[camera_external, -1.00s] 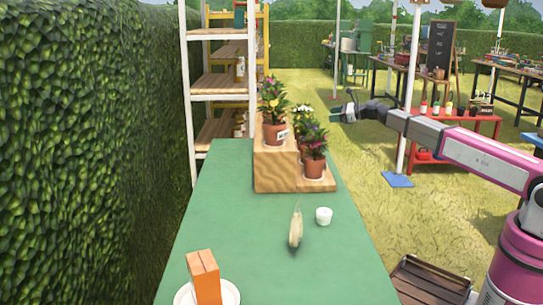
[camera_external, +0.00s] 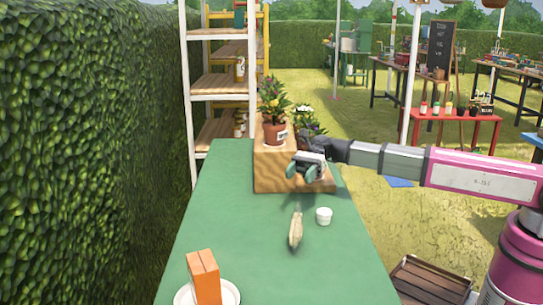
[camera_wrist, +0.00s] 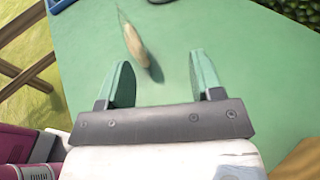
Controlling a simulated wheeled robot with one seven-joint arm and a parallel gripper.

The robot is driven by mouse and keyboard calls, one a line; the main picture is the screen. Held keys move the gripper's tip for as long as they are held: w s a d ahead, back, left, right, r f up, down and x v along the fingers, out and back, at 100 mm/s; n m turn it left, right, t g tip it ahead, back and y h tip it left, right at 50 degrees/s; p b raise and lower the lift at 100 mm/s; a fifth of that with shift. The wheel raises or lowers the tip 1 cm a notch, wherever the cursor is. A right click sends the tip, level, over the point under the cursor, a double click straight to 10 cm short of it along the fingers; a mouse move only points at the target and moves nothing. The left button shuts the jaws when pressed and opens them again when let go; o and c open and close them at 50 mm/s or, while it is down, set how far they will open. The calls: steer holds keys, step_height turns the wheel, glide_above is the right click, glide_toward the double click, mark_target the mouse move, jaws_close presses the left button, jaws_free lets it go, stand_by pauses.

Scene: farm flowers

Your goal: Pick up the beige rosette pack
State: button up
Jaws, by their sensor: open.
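My gripper (camera_external: 305,172) is open and empty. It hangs over the table in front of the wooden plant stand, behind and above the pack. In the wrist view my gripper (camera_wrist: 160,62) shows two green fingers spread wide.
A stepped wooden stand (camera_external: 272,175) with potted plants (camera_external: 274,132) is at the back, partly behind my gripper. An orange block (camera_external: 204,277) stands on a white plate (camera_external: 232,294) in front. The table's left side is clear.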

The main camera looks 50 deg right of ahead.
mark_target(297, 217)
steer(key=s+a+f+n+g, duration=0.1)
steer(key=f+g, duration=0.1)
steer(key=s+a+f+n+g, duration=0.3)
steer(key=f+g, duration=0.1)
steer(key=shift+s+a+f, duration=0.15)
steer(key=shift+a+f, duration=0.15)
steer(key=shift+x, duration=3.75)
steer(key=c, duration=1)
